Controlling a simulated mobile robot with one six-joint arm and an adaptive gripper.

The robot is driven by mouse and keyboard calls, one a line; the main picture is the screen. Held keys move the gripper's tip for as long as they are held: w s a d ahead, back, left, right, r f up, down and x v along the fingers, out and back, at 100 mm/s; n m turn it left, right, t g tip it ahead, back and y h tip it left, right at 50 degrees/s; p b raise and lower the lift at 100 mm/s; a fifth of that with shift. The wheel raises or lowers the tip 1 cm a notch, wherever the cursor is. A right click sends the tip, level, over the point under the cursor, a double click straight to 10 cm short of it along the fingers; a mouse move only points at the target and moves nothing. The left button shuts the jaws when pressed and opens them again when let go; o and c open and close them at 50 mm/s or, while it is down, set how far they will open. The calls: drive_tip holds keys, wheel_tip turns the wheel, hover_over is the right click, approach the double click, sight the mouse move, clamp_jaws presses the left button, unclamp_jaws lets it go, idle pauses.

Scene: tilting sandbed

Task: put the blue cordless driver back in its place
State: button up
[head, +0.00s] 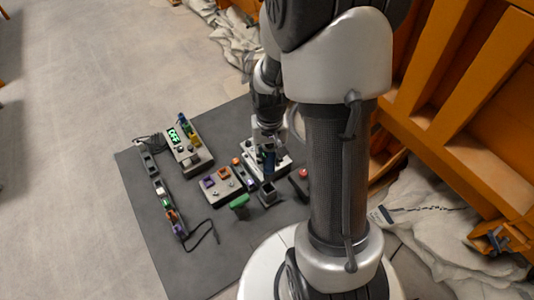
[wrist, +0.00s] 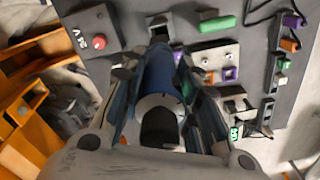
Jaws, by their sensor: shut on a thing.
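The blue cordless driver (wrist: 158,75) is between the fingers of my gripper (wrist: 154,82) in the wrist view, with a pale collar and a black end towards the camera. In the head view the driver (head: 268,160) hangs roughly upright below my gripper (head: 267,146), partly hidden by it. My gripper is shut on it. A small grey box with a dark square opening (head: 267,188) stands just below the driver in the head view. In the wrist view this box (wrist: 160,28) lies just beyond the driver's far end. I cannot tell whether they touch.
A red-button box (head: 303,174) stands to the right and a green block (head: 239,201) to the left of the grey box. A panel with purple and orange parts (head: 221,185), a green-display box (head: 188,148) and a power strip (head: 160,187) share the dark mat (head: 220,255).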

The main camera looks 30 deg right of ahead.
sight(268, 175)
drive_tip(key=shift+f, duration=0.1)
drive_tip(key=shift+a+f+b, duration=0.1)
drive_tip(key=shift+f+b, duration=1.65)
drive_tip(key=shift+f, duration=0.4)
drive_tip(key=shift+w+f+b, duration=0.1)
drive_tip(key=shift+f+b, duration=2.85)
drive_tip(key=shift+f, duration=0.8)
drive_tip(key=o, duration=1.2)
drive_tip(key=shift+o, duration=0.3)
drive_tip(key=o, duration=0.4)
drive_tip(key=shift+r, duration=0.1)
drive_tip(key=shift+r+p, duration=3.2)
drive_tip(key=shift+r, duration=0.7)
